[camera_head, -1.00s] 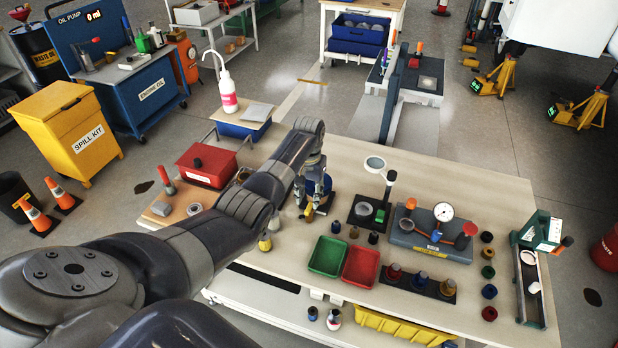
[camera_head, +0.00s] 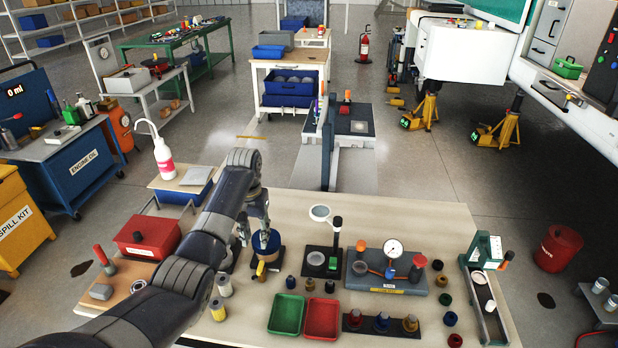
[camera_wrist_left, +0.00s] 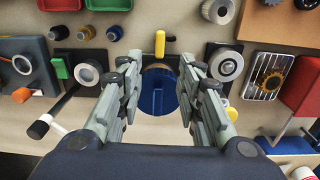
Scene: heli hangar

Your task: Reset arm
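My left arm reaches in from the lower left over the workbench (camera_head: 350,217). In the left wrist view, my left gripper (camera_wrist_left: 158,88) points down with its two grey fingers spread apart and nothing between them. Below and between the fingers is a blue round container (camera_wrist_left: 157,100) on a dark base with a yellow handle (camera_wrist_left: 160,44). In the head view the same blue container (camera_head: 266,243) stands just beside the left gripper (camera_head: 253,228). My right gripper does not show in either view.
On the bench are a magnifier stand (camera_head: 320,212), a gauge fixture (camera_head: 393,247), a green tray (camera_head: 287,314), a red tray (camera_head: 322,318) and a red box (camera_head: 147,237).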

